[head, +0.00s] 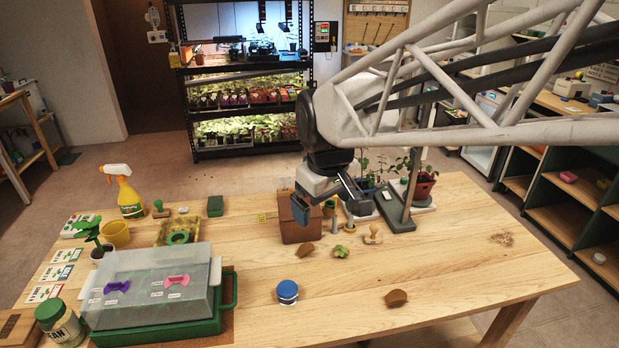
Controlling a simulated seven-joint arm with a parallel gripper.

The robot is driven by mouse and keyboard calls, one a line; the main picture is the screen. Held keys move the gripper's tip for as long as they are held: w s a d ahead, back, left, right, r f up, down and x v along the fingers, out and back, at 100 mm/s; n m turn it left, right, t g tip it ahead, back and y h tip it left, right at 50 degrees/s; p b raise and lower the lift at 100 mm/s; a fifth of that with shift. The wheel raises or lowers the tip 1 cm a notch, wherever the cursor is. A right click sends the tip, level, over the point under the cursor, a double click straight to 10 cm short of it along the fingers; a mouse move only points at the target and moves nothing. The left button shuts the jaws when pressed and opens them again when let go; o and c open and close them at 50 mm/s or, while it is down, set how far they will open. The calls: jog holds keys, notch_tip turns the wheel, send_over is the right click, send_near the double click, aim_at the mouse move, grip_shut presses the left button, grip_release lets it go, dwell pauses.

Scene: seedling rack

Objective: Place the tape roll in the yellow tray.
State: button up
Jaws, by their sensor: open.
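A green ring that looks like the tape roll (178,238) lies flat at the left-centre of the table. It is within the front part of the yellow tray (164,228), a shallow tray with a mottled yellow surface; whether it rests fully on the tray floor is too small to tell. My gripper (330,203) is open, pointing down above the middle of the table, well to the right of the tray and the tape roll. Nothing shows held between its fingers.
A lidded seed tray (150,285) fills the front left, with a yellow spray bottle (130,200) and yellow pot (117,235) behind it. A blue-lidded jar (288,292) and brown pieces (397,298) lie in front. Potted plants (424,185) stand behind right. The table's right side is clear.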

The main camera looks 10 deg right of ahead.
jog(key=s+d+f+m, duration=0.1)
jog(key=s+d+m, duration=0.2)
jog(key=s, duration=0.4)
jog(key=s+d+f+m, duration=0.2)
jog(key=s, duration=0.6)
jog(key=shift+d+m+t, duration=0.3)
jog(key=shift+d+m, duration=0.1)
